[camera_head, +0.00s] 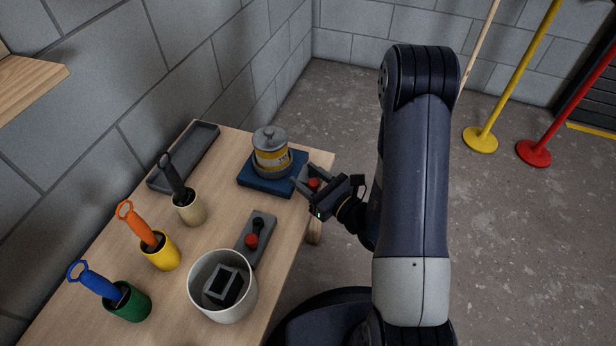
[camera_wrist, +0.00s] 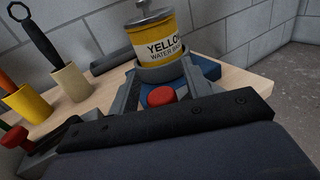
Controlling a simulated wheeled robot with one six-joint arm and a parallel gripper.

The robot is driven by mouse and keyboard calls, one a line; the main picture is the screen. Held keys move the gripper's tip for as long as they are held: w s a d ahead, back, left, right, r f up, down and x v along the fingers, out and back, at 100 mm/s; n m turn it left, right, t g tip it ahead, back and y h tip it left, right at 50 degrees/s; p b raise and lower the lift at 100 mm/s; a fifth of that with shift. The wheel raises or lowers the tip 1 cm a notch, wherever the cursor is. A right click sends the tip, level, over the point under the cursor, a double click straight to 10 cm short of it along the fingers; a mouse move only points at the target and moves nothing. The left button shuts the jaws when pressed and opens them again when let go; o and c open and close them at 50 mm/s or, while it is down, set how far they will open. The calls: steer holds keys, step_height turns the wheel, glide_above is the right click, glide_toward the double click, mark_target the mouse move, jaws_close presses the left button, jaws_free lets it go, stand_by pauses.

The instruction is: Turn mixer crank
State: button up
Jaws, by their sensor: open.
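The mixer is a yellow can (camera_head: 271,158) with a grey lid and top knob, on a blue base (camera_head: 262,188) near the table's right corner. In the wrist view the can (camera_wrist: 158,38) reads "YELLOW". A red knob (camera_head: 313,183), apparently the crank's handle, is at the base's right side. My gripper (camera_head: 308,178) is open, its jaws either side of this knob. In the wrist view the red knob (camera_wrist: 161,96) shows between the grey fingers. I cannot tell whether they touch it. The crank arm is hidden.
A grey block with a red knob (camera_head: 251,240) and a black knob lies in front of the mixer. A white bucket (camera_head: 207,305), green, yellow and cream cups with brushes, and a grey tray (camera_head: 184,157) share the wooden table. The floor to the right is mostly clear.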

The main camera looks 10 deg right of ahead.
steer(key=v, duration=1)
steer(key=shift+s+d+p, duration=0.25)
steer(key=shift+p, duration=0.1)
stand_by(0.6)
steer(key=shift+b+x, duration=0.35)
steer(key=shift+x, duration=5.05)
steer(key=shift+s+d, duration=0.1)
